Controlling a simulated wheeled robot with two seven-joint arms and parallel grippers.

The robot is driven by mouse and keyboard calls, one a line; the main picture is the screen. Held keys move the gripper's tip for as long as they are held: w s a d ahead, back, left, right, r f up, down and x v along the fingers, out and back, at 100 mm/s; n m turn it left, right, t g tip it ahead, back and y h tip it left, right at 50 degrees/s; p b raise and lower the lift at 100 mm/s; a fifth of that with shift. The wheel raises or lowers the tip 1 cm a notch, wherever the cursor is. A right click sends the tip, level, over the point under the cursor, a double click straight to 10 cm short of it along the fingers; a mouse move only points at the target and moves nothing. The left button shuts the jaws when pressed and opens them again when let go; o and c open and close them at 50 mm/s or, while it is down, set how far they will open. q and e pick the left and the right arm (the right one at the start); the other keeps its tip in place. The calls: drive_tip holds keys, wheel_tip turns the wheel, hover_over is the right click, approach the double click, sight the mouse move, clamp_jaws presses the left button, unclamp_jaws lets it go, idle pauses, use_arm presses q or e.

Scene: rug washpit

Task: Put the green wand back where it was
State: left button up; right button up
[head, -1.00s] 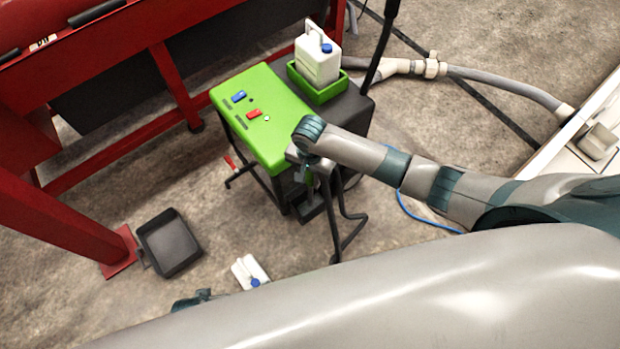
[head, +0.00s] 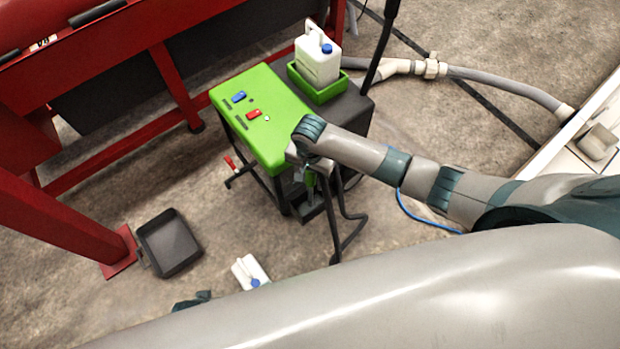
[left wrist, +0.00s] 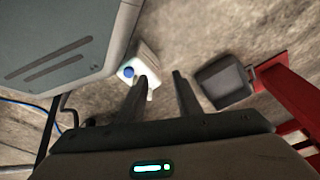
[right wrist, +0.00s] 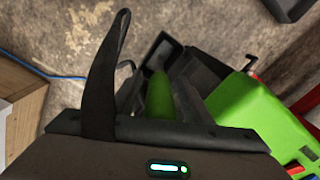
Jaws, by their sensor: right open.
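The green wand (right wrist: 159,97) shows as a rounded green piece between the spread fingers of my right gripper (right wrist: 158,45) in the right wrist view. The fingers stand apart from it on both sides. In the head view my right gripper (head: 303,165) points down beside the front of the green-topped machine (head: 262,150), and a bit of the wand (head: 310,180) shows just below it, at a dark holder (head: 312,208). Whether the wand is fully seated there I cannot tell. My left gripper (left wrist: 160,88) is open and empty above the floor.
A white canister (head: 318,58) stands in a green tray (head: 318,90) on the machine. A black bent frame (head: 345,235) is close to my right gripper. On the floor are a black pan (head: 168,245) and another white canister (head: 250,271). A red frame (head: 60,220) stands left.

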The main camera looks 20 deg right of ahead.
use_arm(q)
drive_tip(key=f, duration=0.1)
drive_tip(key=s+f+p, duration=0.1)
drive_tip(key=f, duration=0.2)
drive_tip(key=shift+s+a+f+p, duration=0.1)
drive_tip(key=shift+s+a+p, duration=0.2)
drive_tip(key=shift+s, duration=0.05)
use_arm(e)
wheel_tip(320, 180, up, 12)
drive_tip(key=shift+f, duration=0.15)
drive_tip(key=shift+f, duration=0.1)
drive_tip(key=s+f+n, duration=0.1)
drive_tip(key=f, duration=0.2)
drive_tip(key=s+a+f+n+y, duration=0.1)
drive_tip(key=f, duration=0.2)
drive_tip(key=s+f, duration=0.1)
drive_tip(key=f, duration=0.2)
drive_tip(key=shift+a+f+n+t+y, duration=0.1)
drive_tip(key=shift+a+n+t+y, duration=0.05)
drive_tip(key=shift+n+t+y, duration=0.2)
drive_tip(key=s+d+f+n+t, duration=0.1)
drive_tip(key=s+d+f+n, duration=0.3)
drive_tip(key=s+f, duration=0.5)
drive_tip(key=s+d+f+n+t+h, duration=0.1)
drive_tip(key=s+d+f+n, duration=0.3)
drive_tip(key=s+f, duration=0.6)
drive_tip(key=s+d, duration=0.1)
drive_tip(key=s, duration=0.2)
drive_tip(key=shift+s+d, duration=0.25)
drive_tip(key=shift+d, duration=0.05)
